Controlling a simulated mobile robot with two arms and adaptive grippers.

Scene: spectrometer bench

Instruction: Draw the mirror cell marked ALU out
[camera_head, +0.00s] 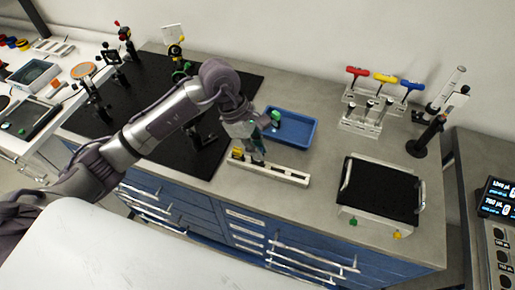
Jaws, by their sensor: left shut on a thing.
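My left gripper (257,151) reaches in from the left and points down at a pale slotted rack (288,176) on the grey bench. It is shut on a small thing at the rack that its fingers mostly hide. I cannot read any ALU marking, so I cannot tell whether this is that mirror cell, nor whether it is clear of its slot. A small yellow piece (237,154) sits at the left end of the rack, beside the fingers. My right gripper is not in view.
A blue tray (309,141) with a green piece (275,115) lies just behind the rack. A black optical board (150,80) with mounts is on the left. A black-topped box (380,190) with handles, a stand (362,126) with coloured-handled tools (384,78), and a clamp post (427,135) are on the right.

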